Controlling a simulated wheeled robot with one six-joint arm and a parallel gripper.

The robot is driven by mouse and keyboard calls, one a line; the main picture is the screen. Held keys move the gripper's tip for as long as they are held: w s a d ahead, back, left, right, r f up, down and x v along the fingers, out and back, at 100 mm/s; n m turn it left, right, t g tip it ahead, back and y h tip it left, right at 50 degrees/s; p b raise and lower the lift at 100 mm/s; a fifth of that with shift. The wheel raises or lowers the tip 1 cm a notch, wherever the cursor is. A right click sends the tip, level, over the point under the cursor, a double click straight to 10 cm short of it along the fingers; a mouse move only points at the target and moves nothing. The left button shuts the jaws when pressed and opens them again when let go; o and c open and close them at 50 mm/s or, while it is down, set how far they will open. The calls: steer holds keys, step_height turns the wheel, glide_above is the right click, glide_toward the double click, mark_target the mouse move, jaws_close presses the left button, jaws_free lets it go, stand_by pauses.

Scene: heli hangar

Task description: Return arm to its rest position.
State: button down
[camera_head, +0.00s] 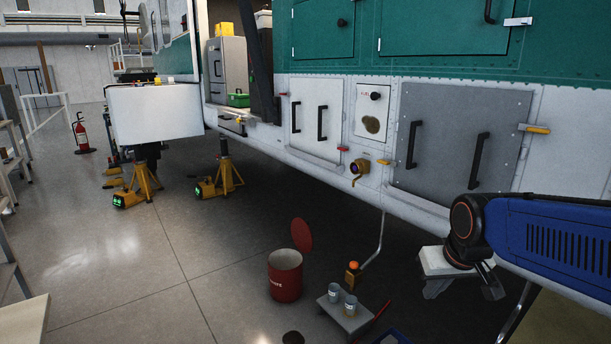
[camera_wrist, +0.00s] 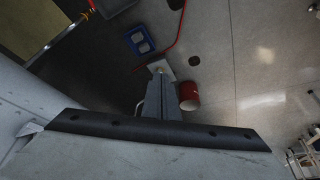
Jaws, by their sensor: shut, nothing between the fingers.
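My arm reaches in from the right edge in the head view, with its blue link and dark round joint in front of the helicopter's lower side. My gripper (camera_wrist: 157,85) shows in the wrist view as dark grey fingers, close together and empty, pointing over the floor. Its wide dark body crosses the lower part of that view. I cannot clearly make out the fingertips in the head view. The gripper looks apart from every object around it.
The helicopter side (camera_head: 333,167) stands close to my arm. An open red bin (camera_head: 285,277) and a low grey stand (camera_head: 343,317) with two cans are on the floor. A blue tray (camera_wrist: 134,35) shows in the wrist view. Yellow jacks (camera_head: 142,187) stand farther left.

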steer(key=s+d+f, duration=0.1)
steer(key=s, duration=1.4)
steer(key=shift+f, duration=0.35)
